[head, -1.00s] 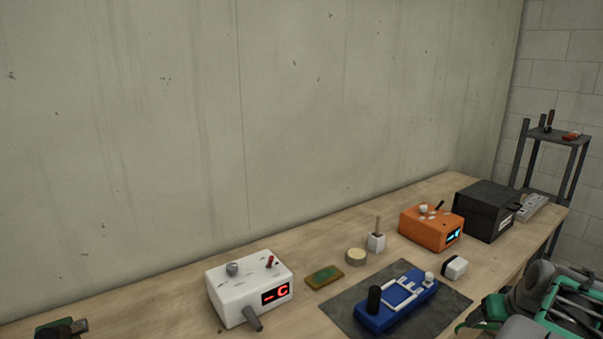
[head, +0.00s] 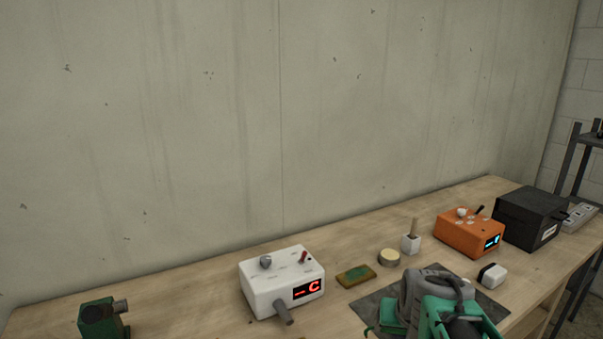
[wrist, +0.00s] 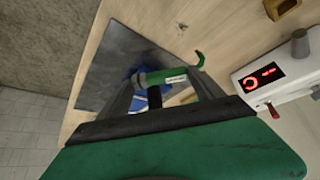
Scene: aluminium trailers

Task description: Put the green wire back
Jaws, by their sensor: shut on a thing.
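The green wire (wrist: 162,76) is a green length with a white label and a hooked end at the right in the wrist view. My gripper (wrist: 170,80) is shut on it and holds it crosswise between the fingers. In the head view only the curved green end of the wire (head: 368,331) shows at the bottom edge, beside my arm. The blue device (wrist: 186,97) on the dark mat (wrist: 125,55) is partly seen behind the wire and fingers. In the head view my arm hides that device.
A white box with a red display (head: 284,283) stands left of my arm. A green block with a grey cylinder (head: 102,319) is far left. An orange box (head: 469,234), a black box (head: 529,218) and small items stand behind and right. Bench between green block and white box looks clear.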

